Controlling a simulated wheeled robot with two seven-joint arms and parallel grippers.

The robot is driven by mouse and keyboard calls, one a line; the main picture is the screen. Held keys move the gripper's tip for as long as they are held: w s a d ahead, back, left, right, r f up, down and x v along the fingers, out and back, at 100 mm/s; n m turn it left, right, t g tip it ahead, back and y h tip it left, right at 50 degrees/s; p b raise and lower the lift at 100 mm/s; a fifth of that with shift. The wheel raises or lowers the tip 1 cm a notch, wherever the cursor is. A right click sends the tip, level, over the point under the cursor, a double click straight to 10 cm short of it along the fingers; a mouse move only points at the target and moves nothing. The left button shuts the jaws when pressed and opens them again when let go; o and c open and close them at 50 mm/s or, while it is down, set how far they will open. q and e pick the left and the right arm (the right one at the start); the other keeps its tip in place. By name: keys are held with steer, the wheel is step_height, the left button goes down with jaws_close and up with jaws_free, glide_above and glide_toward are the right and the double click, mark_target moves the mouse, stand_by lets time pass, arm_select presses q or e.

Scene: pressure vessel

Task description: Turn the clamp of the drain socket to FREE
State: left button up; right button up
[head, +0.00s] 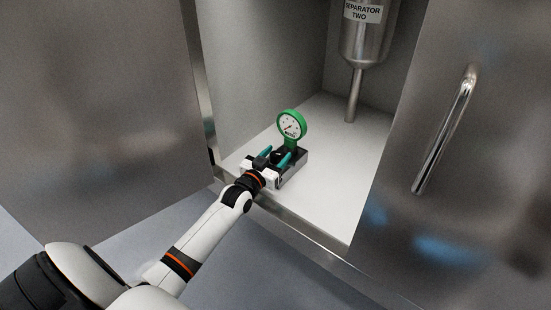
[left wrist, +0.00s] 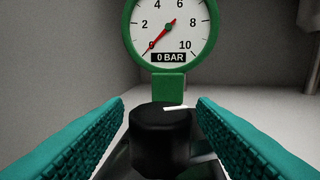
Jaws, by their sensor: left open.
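The drain socket's black round clamp knob (left wrist: 160,140) stands between the teal fingers of my left gripper (left wrist: 160,101) in the left wrist view. A white mark on its top points to the right; no FREE lettering is readable. My left gripper is open, with a gap visible on both sides of the knob. In the head view the left gripper (head: 275,160) is at the dark socket block (head: 294,170) on the cabinet floor and partly hides it. The green gauge (head: 292,124) rises behind the knob. Its red needle is near 0, above "0 BAR". My right gripper is not in view.
The steel vessel labelled "SEPARATOR TWO" (head: 367,35) hangs at the back, with a drain pipe (head: 353,95) below it. Steel door panels flank the opening; the right one has a bar handle (head: 444,130). The white cabinet floor (head: 345,190) is clear right of the socket.

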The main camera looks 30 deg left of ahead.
arm_select(q)
steer(key=c, duration=1)
steer(key=shift+r+m+h, duration=0.1)
steer(key=shift+m+h, duration=0.2)
steer(key=shift+h, duration=0.2)
steer(key=shift+m+h+b, duration=0.3)
steer(key=shift+b, duration=0.1)
steer(key=shift+w+m+h+b, duration=0.1)
steer(key=shift+m+h+b, duration=0.85)
steer(key=shift+h, duration=0.55)
steer(key=shift+d+m+g+h+b, duration=0.15)
steer(key=shift+m+g+h+b, duration=0.35)
steer(key=shift+h, duration=0.6)
steer(key=shift+m, duration=0.25)
